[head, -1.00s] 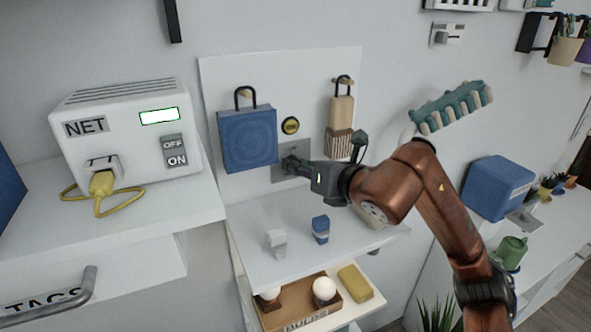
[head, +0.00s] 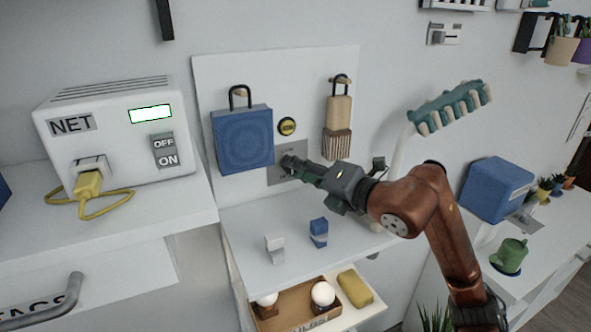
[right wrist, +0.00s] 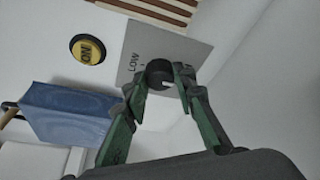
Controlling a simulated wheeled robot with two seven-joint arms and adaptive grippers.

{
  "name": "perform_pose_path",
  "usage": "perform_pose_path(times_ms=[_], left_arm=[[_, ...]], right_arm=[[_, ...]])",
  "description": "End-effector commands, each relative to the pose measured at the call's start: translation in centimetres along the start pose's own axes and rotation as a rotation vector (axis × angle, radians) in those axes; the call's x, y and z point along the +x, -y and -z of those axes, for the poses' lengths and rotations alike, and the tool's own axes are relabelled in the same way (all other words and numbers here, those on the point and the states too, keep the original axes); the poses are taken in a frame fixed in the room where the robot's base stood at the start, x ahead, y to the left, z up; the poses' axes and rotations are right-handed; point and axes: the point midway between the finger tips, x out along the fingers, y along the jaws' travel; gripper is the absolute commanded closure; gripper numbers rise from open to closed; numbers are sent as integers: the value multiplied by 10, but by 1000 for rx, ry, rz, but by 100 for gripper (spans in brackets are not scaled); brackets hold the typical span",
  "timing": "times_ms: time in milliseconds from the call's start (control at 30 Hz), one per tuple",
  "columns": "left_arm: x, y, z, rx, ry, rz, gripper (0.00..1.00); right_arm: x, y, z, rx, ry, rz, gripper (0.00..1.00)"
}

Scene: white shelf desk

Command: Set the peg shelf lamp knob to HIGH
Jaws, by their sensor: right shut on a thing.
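The lamp knob (right wrist: 158,72) is a dark round knob on a grey plate (right wrist: 172,48) with the word LOW printed on it; I cannot read a HIGH mark. In the head view, the plate (head: 271,177) is on the white back panel, right of the blue bag. My right gripper (head: 291,163) reaches it from the right and covers the knob there. In the right wrist view, the green fingers of my right gripper (right wrist: 160,84) are shut on the knob, one on each side. My left gripper is not in view.
A yellow button (head: 287,126) sits just above the plate. The blue bag (head: 243,139) hangs close on its left, and a tan brush (head: 338,118) hangs to the right. A white block (head: 275,249) and a blue block (head: 319,233) stand on the shelf below.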

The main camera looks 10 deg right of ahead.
Motion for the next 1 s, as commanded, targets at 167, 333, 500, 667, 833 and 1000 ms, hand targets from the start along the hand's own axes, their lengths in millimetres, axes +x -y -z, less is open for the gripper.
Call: perform_pose_path(times_ms=[167, 333, 500, 667, 833, 1000], left_arm=[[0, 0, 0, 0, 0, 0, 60], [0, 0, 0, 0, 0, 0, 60], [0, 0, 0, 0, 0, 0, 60], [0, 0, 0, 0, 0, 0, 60], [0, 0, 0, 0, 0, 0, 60], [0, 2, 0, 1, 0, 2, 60]], right_arm=[[1, 3, 4, 18, -8, 1, 100], [1, 3, 4, 19, -8, 0, 100], [1, 3, 4, 18, -8, 1, 100], [1, 3, 3, 17, -6, 0, 65], [1, 2, 2, 17, -3, -2, 58], [0, 1, 1, 17, -1, -4, 58]])
